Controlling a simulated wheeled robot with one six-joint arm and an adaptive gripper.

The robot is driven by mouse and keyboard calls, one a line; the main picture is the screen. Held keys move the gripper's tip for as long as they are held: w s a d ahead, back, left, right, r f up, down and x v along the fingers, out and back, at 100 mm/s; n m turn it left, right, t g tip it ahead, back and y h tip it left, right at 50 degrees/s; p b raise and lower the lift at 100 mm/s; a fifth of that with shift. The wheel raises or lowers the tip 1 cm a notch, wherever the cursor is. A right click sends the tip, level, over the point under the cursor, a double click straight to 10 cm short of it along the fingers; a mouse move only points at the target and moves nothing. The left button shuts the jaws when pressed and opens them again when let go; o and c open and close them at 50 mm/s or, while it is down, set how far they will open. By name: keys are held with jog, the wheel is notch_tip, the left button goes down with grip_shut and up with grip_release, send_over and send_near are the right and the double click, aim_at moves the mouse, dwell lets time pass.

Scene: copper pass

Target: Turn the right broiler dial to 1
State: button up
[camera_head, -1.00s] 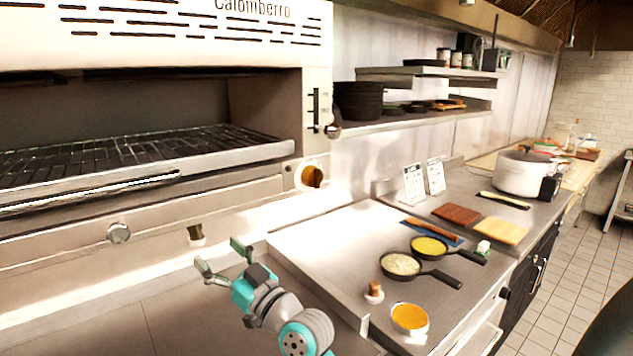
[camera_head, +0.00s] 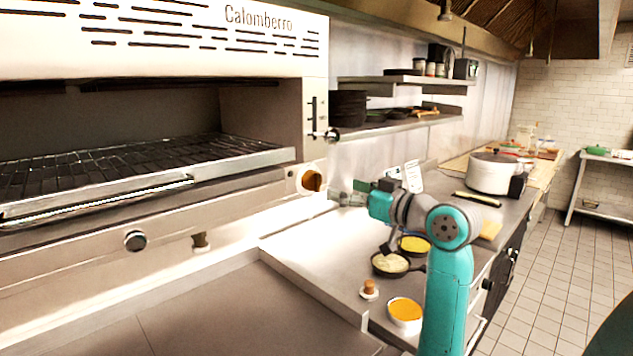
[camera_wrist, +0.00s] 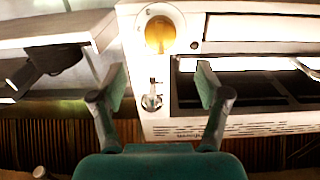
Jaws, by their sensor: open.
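The broiler's right dial (camera_head: 311,180) is a round brass-coloured part in a pale ring at the right end of the broiler front. It also shows in the wrist view (camera_wrist: 160,34), at the top, beyond my fingertips. Its setting cannot be read. My gripper (camera_head: 338,192) is just to the right of the dial and points left towards it. In the wrist view my gripper (camera_wrist: 161,78) is open and empty, its fingers spread wide, apart from the dial. Part of the fingers is hard to make out in the head view.
A small lever knob (camera_head: 330,135) sticks out above the dial and shows between my fingers in the wrist view (camera_wrist: 152,98). Another dial (camera_head: 134,240) is further left. Pans (camera_head: 391,264) and an orange-filled bowl (camera_head: 405,314) stand on the counter below my arm.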

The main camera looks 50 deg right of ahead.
aim_at(319, 181)
jog(key=w, duration=0.3)
jog(key=w+d, duration=0.1)
jog(key=w, duration=0.5)
jog(key=shift+w+d, duration=0.15)
jog(key=c, duration=1.1)
